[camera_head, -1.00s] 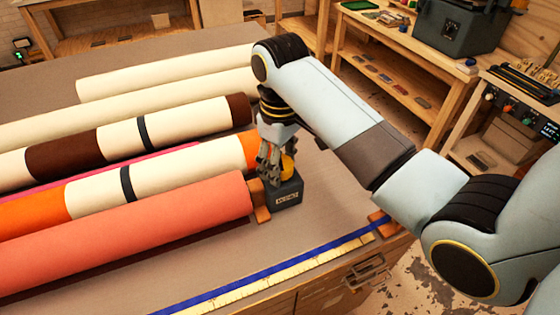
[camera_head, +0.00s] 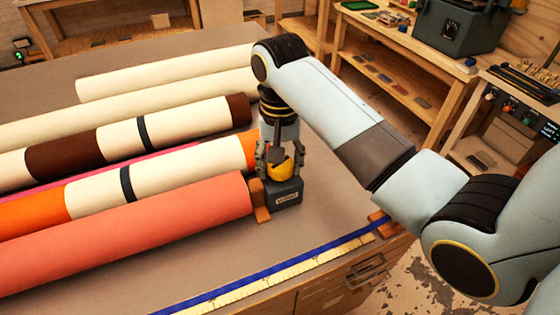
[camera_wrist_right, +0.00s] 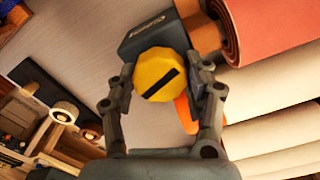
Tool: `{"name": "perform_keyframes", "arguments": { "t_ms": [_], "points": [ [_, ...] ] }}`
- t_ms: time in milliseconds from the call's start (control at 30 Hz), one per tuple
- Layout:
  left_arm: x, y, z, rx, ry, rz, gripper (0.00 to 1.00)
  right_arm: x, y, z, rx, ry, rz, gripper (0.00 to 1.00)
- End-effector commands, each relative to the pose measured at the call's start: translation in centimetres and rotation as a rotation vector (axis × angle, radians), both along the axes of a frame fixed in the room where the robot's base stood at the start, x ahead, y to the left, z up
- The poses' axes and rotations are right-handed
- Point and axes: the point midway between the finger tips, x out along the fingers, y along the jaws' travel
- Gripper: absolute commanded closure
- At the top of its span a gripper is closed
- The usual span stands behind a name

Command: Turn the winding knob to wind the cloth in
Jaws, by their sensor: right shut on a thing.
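The winding knob (camera_head: 281,168) is yellow and sits on a dark box (camera_head: 285,193) at the end of the rolls. In the right wrist view the knob (camera_wrist_right: 160,74) shows a black bar across its face, slanting up to the right. My right gripper (camera_head: 280,165) points down over the box with its fingers on either side of the knob, shut on it. The fingers also show in the right wrist view (camera_wrist_right: 162,82). The cloth roll nearest the box is coral (camera_head: 130,228). The left gripper is not in view.
Several other rolls, cream (camera_head: 170,70) and banded (camera_head: 120,140), lie side by side on the grey table. A wooden block (camera_head: 261,203) stands between the coral roll and the box. A blue strip and ruler (camera_head: 270,278) run along the front edge.

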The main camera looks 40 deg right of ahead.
Motion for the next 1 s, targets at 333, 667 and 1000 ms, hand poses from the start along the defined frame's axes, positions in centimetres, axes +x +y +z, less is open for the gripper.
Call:
{"name": "perform_keyframes", "arguments": {
  "t_ms": [333, 667, 1000],
  "points": [
    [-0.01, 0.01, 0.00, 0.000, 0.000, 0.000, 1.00, -0.01, 0.01, -0.01, 0.000, 0.000, -0.329, 0.82],
    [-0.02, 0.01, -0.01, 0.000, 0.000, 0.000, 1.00, -0.01, 0.02, -0.02, 0.000, 0.000, -0.622, 0.82],
    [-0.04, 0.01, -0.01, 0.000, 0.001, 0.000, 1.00, 0.00, 0.03, -0.02, 0.001, 0.001, -0.824, 0.82]
  ]
}}
